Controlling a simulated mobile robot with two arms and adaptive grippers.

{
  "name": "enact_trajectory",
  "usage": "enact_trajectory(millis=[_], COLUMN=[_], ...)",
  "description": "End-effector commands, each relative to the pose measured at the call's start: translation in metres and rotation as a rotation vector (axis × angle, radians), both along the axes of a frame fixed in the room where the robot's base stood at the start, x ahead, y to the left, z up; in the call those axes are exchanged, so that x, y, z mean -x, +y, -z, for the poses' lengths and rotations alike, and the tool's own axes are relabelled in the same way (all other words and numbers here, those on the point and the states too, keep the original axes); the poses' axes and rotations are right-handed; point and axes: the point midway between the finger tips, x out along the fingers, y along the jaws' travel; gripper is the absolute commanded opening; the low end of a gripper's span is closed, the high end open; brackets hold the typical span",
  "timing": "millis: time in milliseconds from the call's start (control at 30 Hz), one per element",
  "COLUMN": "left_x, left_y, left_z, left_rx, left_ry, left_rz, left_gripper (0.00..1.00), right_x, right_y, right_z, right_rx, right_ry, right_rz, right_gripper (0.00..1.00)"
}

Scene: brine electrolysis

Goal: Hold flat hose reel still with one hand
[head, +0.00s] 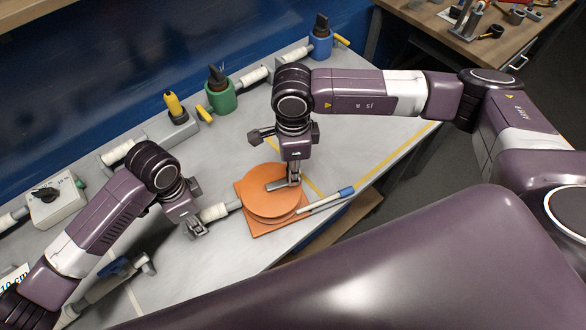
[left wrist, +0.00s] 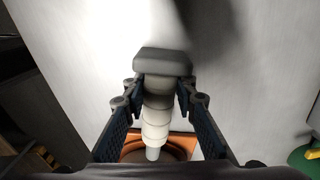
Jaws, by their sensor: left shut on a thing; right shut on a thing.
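The flat hose reel (head: 262,208) is a round orange disc on a square orange base, lying near the table's front edge. My right gripper (head: 284,184) comes down from above and is shut at the reel's top; its exact grip is partly hidden. My left gripper (head: 197,222) is left of the reel, shut on a pale hose end (head: 214,212). In the left wrist view, the hose end (left wrist: 157,120) has a grey block-like tip and sits between the pads of my left gripper (left wrist: 160,95). The orange reel (left wrist: 180,142) shows behind it.
A white stick with a blue end (head: 325,201) lies right of the reel. A green-based valve (head: 220,95), a blue-based valve (head: 320,42), a yellow-handled device (head: 175,118) and a white switch box (head: 52,198) line the table's back. Bare table lies between them and the reel.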

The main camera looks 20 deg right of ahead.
Motion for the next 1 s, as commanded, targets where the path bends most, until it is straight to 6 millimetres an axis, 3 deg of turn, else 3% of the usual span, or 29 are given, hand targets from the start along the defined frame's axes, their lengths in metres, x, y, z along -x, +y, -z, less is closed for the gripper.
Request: enact_trajectory(millis=[767, 800, 933, 1000], left_x=[-0.0018, -0.0018, -0.0018, -0.0017], left_y=[-0.0053, -0.0053, -0.0046, -0.0039], left_z=[-0.0027, -0.0027, -0.0025, -0.0023], left_rx=[0.014, 0.014, 0.012, 0.01], left_ry=[-0.007, -0.007, -0.006, -0.006], left_rz=[-0.001, -0.001, -0.001, -0.001], left_gripper=[0.0, 0.0, 0.0, 0.0], right_x=[0.0024, 0.0024, 0.0019, 0.0015], right_y=[0.0061, 0.0062, 0.0049, 0.004], right_z=[-0.0009, -0.0009, -0.0007, -0.0005], right_rx=[-0.014, -0.014, -0.011, -0.009], right_ry=[0.003, 0.003, 0.002, 0.002], right_rz=[-0.01, -0.01, -0.008, -0.006], right_gripper=[0.0, 0.24, 0.37, 0.37])
